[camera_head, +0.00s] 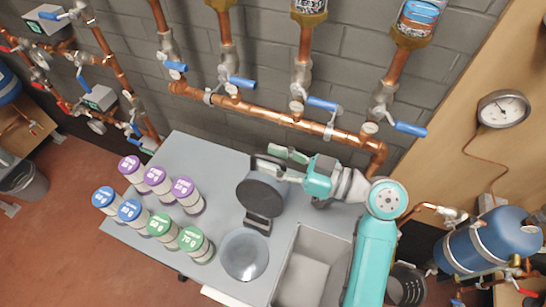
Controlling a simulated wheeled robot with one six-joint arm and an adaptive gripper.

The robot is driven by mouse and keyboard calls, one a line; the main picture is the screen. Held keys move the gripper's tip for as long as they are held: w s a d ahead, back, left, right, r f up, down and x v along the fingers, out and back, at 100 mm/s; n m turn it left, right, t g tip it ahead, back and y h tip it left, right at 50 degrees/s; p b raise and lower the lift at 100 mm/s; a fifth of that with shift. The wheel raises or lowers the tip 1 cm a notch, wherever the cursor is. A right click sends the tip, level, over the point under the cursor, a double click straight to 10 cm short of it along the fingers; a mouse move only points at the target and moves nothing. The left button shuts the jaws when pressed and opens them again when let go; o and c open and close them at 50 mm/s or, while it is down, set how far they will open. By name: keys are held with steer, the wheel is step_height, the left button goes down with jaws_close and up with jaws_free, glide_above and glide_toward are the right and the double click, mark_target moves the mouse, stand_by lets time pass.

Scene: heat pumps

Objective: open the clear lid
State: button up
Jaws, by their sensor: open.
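My gripper (272,162) points left, its two fingers apart, at the back of a dark round device (262,197) on the grey worktop. A dark handle-like part at the back of the device lies close to the fingertips; I cannot tell whether they touch it. A round, greyish, see-through-looking piece (244,256) is at the worktop's front, just before the device. I cannot tell for sure which piece is the clear lid, or whether it is open. The lower finger partly hides the device's back edge.
Several jars with purple (184,187), blue (130,209) and green (191,239) tops stand on the left of the worktop (196,150). A sink (311,270) lies at the right. Copper pipes (268,108) with blue valve levers run along the wall behind my gripper.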

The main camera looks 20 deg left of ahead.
mark_target(267, 183)
steer(key=shift+a, duration=0.25)
jaws_close()
steer(key=shift+s+d+r+n, duration=0.1)
steer(key=shift+s+r+n, duration=0.15)
steer(key=shift+s+n, duration=0.3)
steer(key=shift+s+a+r+n, duration=0.1)
steer(key=shift+s+r+n, duration=0.15)
steer(key=shift+s, duration=0.45)
steer(key=shift+s+d+r+n, duration=0.1)
steer(key=shift+s+r+n, duration=0.1)
steer(key=shift+s+n, duration=0.4)
jaws_free()
